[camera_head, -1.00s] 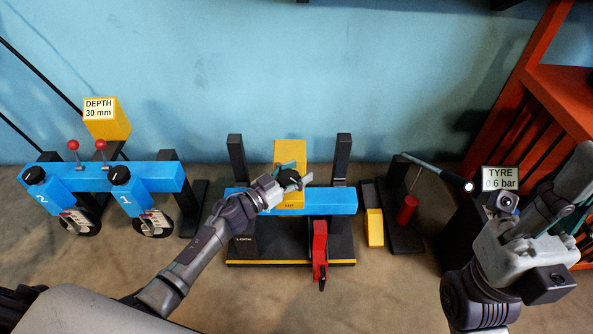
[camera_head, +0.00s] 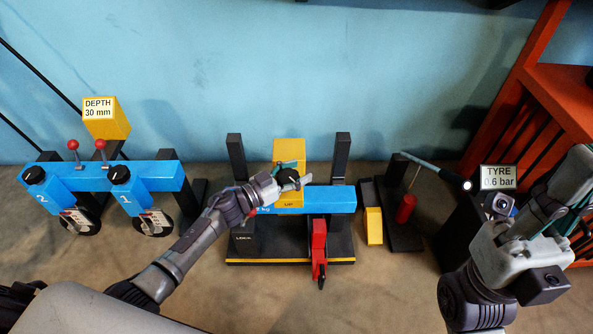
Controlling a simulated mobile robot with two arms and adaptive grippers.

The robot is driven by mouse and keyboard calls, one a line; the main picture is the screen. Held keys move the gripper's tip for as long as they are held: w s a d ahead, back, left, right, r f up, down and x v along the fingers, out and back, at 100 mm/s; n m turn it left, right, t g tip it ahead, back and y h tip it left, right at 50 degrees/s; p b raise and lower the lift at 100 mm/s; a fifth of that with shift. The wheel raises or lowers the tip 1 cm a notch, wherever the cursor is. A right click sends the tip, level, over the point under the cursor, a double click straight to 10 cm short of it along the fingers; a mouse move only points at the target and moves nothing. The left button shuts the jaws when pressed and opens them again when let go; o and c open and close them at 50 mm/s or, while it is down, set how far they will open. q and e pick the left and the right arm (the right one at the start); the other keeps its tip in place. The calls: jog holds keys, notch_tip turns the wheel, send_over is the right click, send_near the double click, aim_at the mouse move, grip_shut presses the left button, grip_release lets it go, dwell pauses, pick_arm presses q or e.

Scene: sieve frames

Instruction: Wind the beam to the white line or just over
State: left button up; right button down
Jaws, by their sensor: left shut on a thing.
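The blue beam (camera_head: 335,199) lies level between two black posts on a black base (camera_head: 275,248) with a yellow front edge. A yellow block (camera_head: 289,152) marked LIFT stands at its middle, with a black knob (camera_head: 287,174) on it. My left gripper (camera_head: 291,179) is shut on this knob, and its arm hides the beam's left part. I cannot make out a white line. My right gripper (camera_head: 570,205) is at the right edge, and its fingers are not clear.
A blue rack with two dials (camera_head: 100,177) and a DEPTH 30 mm sign (camera_head: 99,108) stand left. Right are a yellow-and-black block (camera_head: 374,226), a red cylinder (camera_head: 406,208) and a TYRE 0.6 bar sign (camera_head: 498,177).

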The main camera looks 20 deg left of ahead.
pick_arm(q)
jog(key=shift+s+f+m+g+h+b, duration=0.2)
jog(key=shift+m+g+h+b, duration=0.2)
jog(key=shift+m+g+h, duration=0.7)
jog(key=shift+s+f+m+g+h+b, duration=0.1)
jog(key=shift+s+m+g+h+b, duration=0.2)
jog(key=shift+m+g+h, duration=0.8)
dwell(2.0)
jog(key=o, duration=1)
jog(key=shift+r, duration=0.15)
jog(key=shift+w+d+r, duration=0.1)
jog(key=shift+d, duration=0.05)
jog(key=v, duration=1.2)
jog(key=shift+r, duration=0.3)
